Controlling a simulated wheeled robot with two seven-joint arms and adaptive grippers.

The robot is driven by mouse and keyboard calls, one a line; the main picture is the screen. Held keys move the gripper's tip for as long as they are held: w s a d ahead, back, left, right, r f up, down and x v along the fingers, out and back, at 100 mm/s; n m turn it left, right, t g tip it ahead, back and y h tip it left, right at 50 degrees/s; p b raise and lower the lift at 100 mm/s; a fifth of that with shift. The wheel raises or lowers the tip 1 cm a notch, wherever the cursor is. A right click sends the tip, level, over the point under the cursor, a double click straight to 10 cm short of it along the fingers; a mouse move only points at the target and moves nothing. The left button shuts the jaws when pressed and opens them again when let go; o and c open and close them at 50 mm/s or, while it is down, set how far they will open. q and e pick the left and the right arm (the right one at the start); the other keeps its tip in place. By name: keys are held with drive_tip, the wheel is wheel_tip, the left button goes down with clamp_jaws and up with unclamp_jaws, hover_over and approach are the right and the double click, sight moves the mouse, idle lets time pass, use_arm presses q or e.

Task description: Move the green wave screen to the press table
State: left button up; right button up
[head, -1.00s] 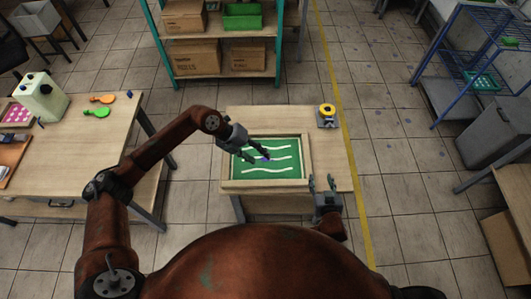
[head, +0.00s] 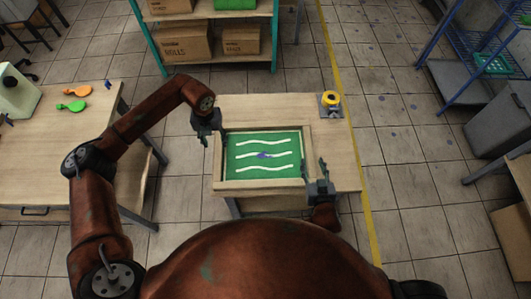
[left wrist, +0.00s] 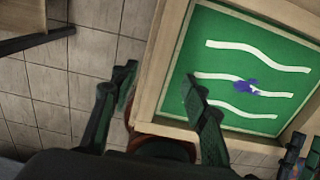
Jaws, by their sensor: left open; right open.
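The green wave screen (head: 250,148) lies flat on the small wooden table (head: 335,150) in front of me. It has a wooden frame, white wavy lines and a purple mark near its middle. My left gripper (head: 207,140) is open and points down at the screen's left edge. In the left wrist view its fingers (left wrist: 160,100) stand apart, with the frame's wooden edge between them. I cannot tell whether they touch it. My right gripper (head: 316,180) is open at the screen's front right corner; its fingers also show at the right edge of the left wrist view (left wrist: 299,155).
A yellow round item on a grey base (head: 330,104) stands at the table's back right. A table at left (head: 50,165) holds orange and green paddle-like items (head: 75,97). A teal shelf with boxes (head: 185,45) stands behind. A blue rack (head: 470,60) is at right.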

sight(218, 151)
use_arm(q)
drive_tip(key=shift+f, duration=3.95)
use_arm(e)
drive_tip(key=shift+x, duration=3.9)
drive_tip(key=shift+f, duration=0.1)
use_arm(q)
clamp_jaws()
use_arm(e)
clamp_jaws()
